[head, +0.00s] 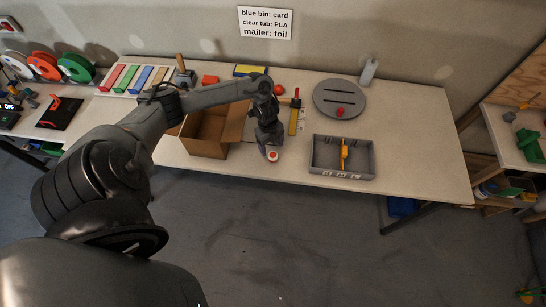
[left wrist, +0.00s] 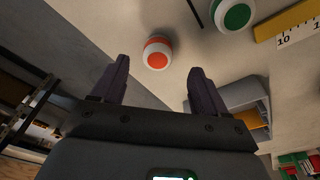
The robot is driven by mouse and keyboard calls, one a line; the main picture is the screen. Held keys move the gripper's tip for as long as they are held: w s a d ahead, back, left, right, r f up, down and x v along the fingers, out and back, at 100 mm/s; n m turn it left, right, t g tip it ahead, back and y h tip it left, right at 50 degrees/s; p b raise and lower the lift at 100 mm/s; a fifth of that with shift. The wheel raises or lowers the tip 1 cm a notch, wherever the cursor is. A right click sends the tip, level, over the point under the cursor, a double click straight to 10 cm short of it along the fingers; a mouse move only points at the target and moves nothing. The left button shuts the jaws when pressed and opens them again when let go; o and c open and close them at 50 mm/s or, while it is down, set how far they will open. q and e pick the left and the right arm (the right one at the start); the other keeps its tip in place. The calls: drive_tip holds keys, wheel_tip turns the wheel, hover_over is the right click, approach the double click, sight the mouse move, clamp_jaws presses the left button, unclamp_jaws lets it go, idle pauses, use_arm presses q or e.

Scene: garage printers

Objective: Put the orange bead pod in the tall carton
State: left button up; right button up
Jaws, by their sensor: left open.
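The orange bead pod (head: 272,155) is a small white pod with an orange top, on the table near its front edge. In the left wrist view the pod (left wrist: 157,53) shows just beyond and between the fingertips, with nothing gripping it. My left gripper (head: 267,146) points down at it and is open; its spread fingers show in the left wrist view (left wrist: 160,64). The tall carton (head: 207,132) is a brown open-topped box with flaps out, left of the gripper. My forearm passes above its back part, and its inside floor is hidden. My right gripper is not in view.
A green-topped pod (left wrist: 235,14) lies near the orange one. A yellow ruler (head: 293,122) and a grey tray (head: 318,157) with a yellow tool stand to the right. A grey round plate (head: 340,92) is further back. The table's right end is clear.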

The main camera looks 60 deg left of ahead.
sight(273, 155)
use_arm(q)
drive_tip(key=shift+d+f, duration=0.25)
drive_tip(key=shift+f, duration=0.75)
drive_tip(key=shift+d+f, duration=0.2)
drive_tip(key=shift+f, duration=0.85)
drive_tip(key=shift+d+f, duration=0.25)
drive_tip(key=shift+f, duration=0.75)
drive_tip(key=c, duration=1.2)
drive_tip(key=shift+r, duration=0.1)
drive_tip(key=shift+c, duration=0.2)
